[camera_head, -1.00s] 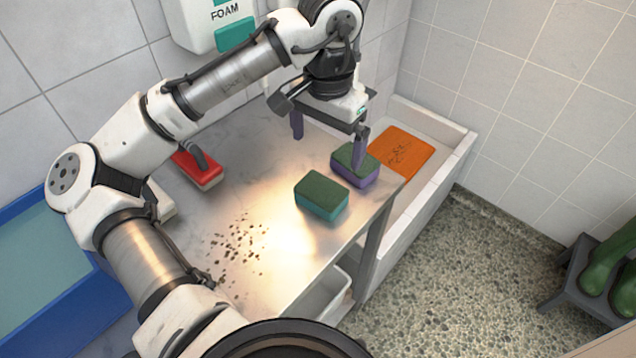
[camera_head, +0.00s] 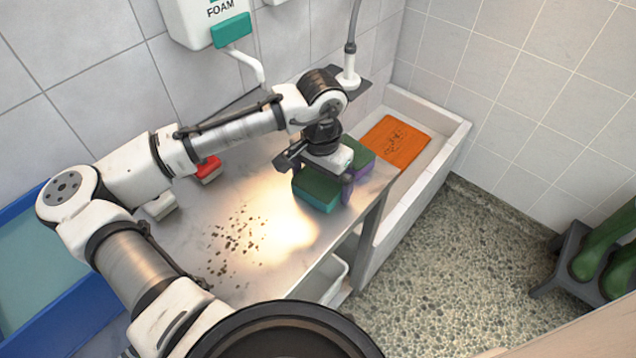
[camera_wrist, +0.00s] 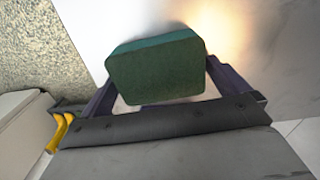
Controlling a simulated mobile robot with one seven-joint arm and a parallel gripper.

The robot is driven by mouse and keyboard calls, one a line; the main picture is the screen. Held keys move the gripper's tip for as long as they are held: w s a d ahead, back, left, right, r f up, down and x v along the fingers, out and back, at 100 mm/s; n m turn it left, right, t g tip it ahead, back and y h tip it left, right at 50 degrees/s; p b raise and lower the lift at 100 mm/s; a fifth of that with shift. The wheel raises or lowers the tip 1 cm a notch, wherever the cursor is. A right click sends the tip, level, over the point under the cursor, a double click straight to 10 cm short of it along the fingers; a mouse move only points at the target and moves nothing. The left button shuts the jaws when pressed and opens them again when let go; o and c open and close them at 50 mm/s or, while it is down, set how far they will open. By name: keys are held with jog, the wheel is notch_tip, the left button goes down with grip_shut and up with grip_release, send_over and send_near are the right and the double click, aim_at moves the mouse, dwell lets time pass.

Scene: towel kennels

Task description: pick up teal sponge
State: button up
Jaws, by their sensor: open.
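The teal sponge (camera_head: 316,193), with a dark green scouring top, lies on the metal table near its right edge. My gripper (camera_head: 321,176) is open above it and partly hides it. In the wrist view the sponge's green top (camera_wrist: 158,68) lies between my two purple fingers (camera_wrist: 165,84), with one finger on each side. Whether the fingers touch it I cannot tell. A purple sponge (camera_head: 360,158) with a green top stands just behind and to the right, partly hidden by my gripper.
A red-topped brush (camera_head: 208,168) and a pale block (camera_head: 160,206) lie to the left on the table. Dark specks (camera_head: 232,240) dot the table's front. An orange towel (camera_head: 398,143) lies in the white trough (camera_head: 450,150) at right. A blue tub (camera_head: 75,318) stands at left.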

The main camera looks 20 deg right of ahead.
aim_at(320, 178)
jog(key=c, duration=0.8)
jog(key=shift+r, duration=0.1)
notch_tip(320, 178, up, 20)
jog(key=b, duration=0.2)
